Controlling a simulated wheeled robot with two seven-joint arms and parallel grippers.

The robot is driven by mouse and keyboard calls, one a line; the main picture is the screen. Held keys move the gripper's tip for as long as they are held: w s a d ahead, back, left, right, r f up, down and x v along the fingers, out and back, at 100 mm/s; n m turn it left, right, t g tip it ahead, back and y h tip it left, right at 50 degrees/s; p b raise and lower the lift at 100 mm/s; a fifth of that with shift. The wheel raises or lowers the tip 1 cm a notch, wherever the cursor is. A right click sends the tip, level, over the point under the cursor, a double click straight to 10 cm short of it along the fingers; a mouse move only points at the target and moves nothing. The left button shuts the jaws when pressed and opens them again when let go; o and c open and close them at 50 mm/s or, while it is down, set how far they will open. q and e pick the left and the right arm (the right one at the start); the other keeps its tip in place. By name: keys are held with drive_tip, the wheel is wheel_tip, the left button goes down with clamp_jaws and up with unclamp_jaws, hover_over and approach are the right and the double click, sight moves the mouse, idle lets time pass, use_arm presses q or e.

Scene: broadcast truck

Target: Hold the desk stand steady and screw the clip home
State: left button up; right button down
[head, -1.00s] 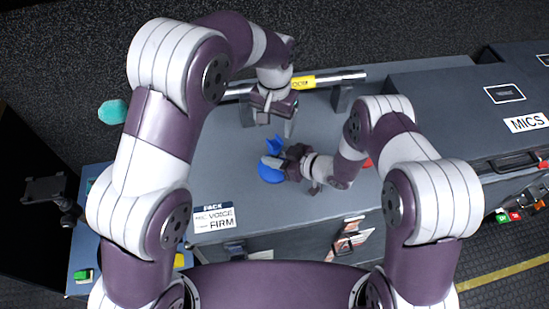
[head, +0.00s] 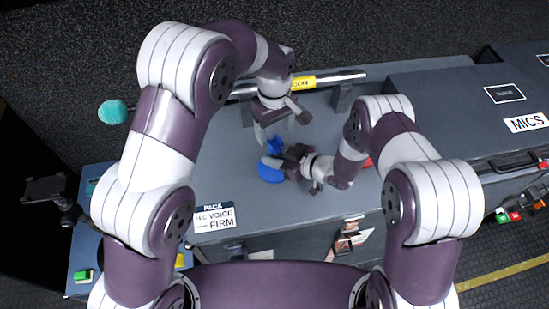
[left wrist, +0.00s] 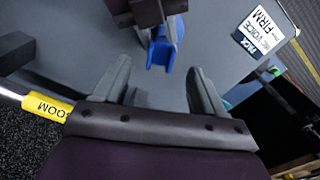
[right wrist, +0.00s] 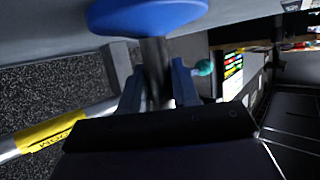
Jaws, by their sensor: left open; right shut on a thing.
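The desk stand has a round blue base (head: 270,174) on the grey worktop. In the right wrist view its dark post (right wrist: 154,62) rises from the blue base (right wrist: 145,14). My right gripper (head: 283,162) is shut on the post. The blue clip (head: 274,145) is at the top of the stand; it also shows in the left wrist view (left wrist: 160,52). My left gripper (head: 281,127) is open just above the clip, its fingers spread and apart from it. Where clip and post meet is hidden by my right gripper.
A metal rail with a yellow label (head: 303,83) runs behind the stand. A dark case marked MICS (head: 525,122) stands at the right. A VOICE FIRM card (head: 215,218) is at the worktop's front left. A teal foam ball (head: 113,112) is beyond the left edge.

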sight(275, 144)
use_arm(q)
drive_tip(key=shift+f, duration=2.75)
